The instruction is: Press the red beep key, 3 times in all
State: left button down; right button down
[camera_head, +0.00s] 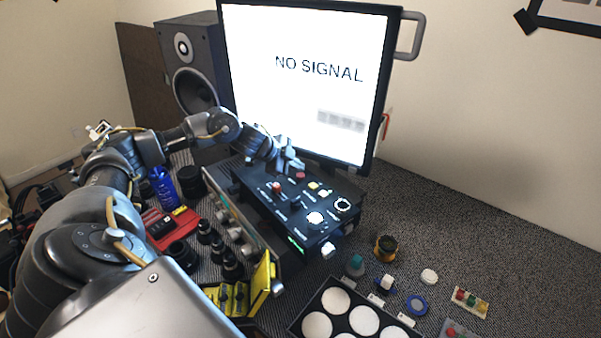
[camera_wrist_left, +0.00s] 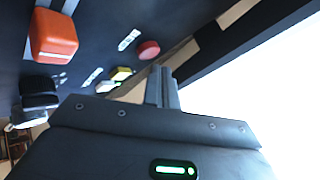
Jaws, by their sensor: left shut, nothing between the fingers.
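A black control box (camera_head: 268,206) stands in front of the monitor. A round red key (camera_head: 300,175) is on its top near the back edge; it also shows in the left wrist view (camera_wrist_left: 148,50). An orange-red knob (camera_head: 276,187) sits to its left, and a yellow key (camera_head: 313,186) to its right. The labels are too small to read. My left gripper (camera_head: 298,164) is shut and empty, just behind and above the red key. In the left wrist view its fingertips (camera_wrist_left: 162,86) appear apart from the red key; contact cannot be seen. My right gripper is not in view.
A large monitor (camera_head: 300,100) reading "NO SIGNAL" rises close behind the box. A speaker (camera_head: 190,65) stands at the back left. Black lens parts, a blue bottle (camera_head: 163,188) and a yellow holder (camera_head: 262,275) crowd the left. A tray (camera_head: 300,322) with white discs lies in front.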

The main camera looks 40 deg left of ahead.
aim_at(297, 176)
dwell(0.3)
pick_arm(q)
notch_tip(297, 176, up, 5)
jog(key=p, duration=0.5)
dwell(2.4)
notch_tip(297, 176, up, 4)
jog(key=shift+f+p, duration=0.1)
jog(key=shift+p, duration=0.65)
jog(key=shift+f, duration=0.15)
